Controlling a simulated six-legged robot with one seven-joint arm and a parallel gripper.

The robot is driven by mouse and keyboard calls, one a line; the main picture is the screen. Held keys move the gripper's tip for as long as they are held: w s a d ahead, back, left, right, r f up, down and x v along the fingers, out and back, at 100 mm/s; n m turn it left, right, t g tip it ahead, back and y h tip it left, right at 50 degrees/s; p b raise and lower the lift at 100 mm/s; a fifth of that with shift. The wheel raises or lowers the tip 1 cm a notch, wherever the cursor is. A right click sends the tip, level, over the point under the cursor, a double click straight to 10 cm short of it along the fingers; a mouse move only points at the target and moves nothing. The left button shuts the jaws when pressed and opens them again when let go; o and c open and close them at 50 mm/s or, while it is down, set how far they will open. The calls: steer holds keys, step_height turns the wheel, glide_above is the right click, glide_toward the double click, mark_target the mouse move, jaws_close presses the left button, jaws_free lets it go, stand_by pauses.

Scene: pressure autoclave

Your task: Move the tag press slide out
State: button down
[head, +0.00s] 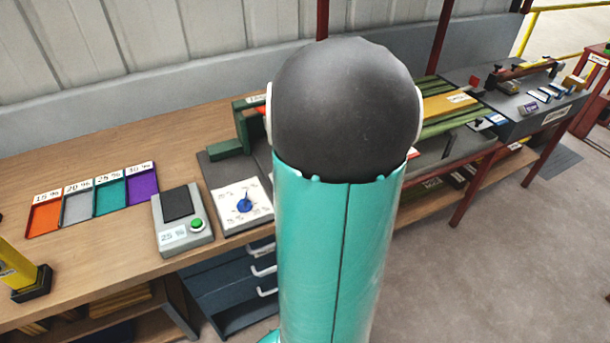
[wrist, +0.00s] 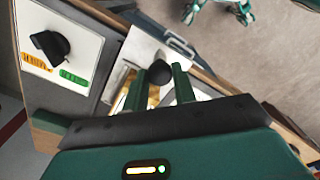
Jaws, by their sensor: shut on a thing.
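My gripper (wrist: 159,78) shows in the wrist view, its two green fingers on either side of a round black knob (wrist: 159,71), and it is shut on it. The knob stands in front of a pale metal plate (wrist: 143,48), with brass-coloured metal below it. This looks like the tag press slide, but most of it is hidden by the fingers and the gripper body. How far the slide is out cannot be told. In the head view my own arm covers the middle of the bench, and neither gripper nor knob shows there.
In the wrist view a white panel (wrist: 85,45) with a black rotary knob (wrist: 49,46) lies to the left. In the head view, coloured trays (head: 95,200), a grey device with a green button (head: 182,222) and a white dial plate (head: 243,205) stand on the wooden bench (head: 110,255).

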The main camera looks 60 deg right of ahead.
steer(key=shift+s, duration=0.15)
steer(key=c, duration=1.1)
jaws_free()
steer(key=shift+s+a, duration=0.15)
steer(key=shift+c, duration=0.2)
step_height(320, 180, up, 14)
steer(key=shift+w, duration=0.2)
steer(key=shift+f, duration=0.1)
steer(key=w+a+r+t+h, duration=0.15)
steer(key=w+a, duration=0.35)
steer(key=a, duration=0.5)
steer(key=s+a+m+t, duration=0.1)
steer(key=a+t, duration=0.1)
steer(key=a, duration=1)
steer(key=s+a+f+m+t+y, duration=0.1)
steer(key=a+t, duration=0.1)
steer(key=a, duration=1.1)
steer(key=shift+m, duration=0.4)
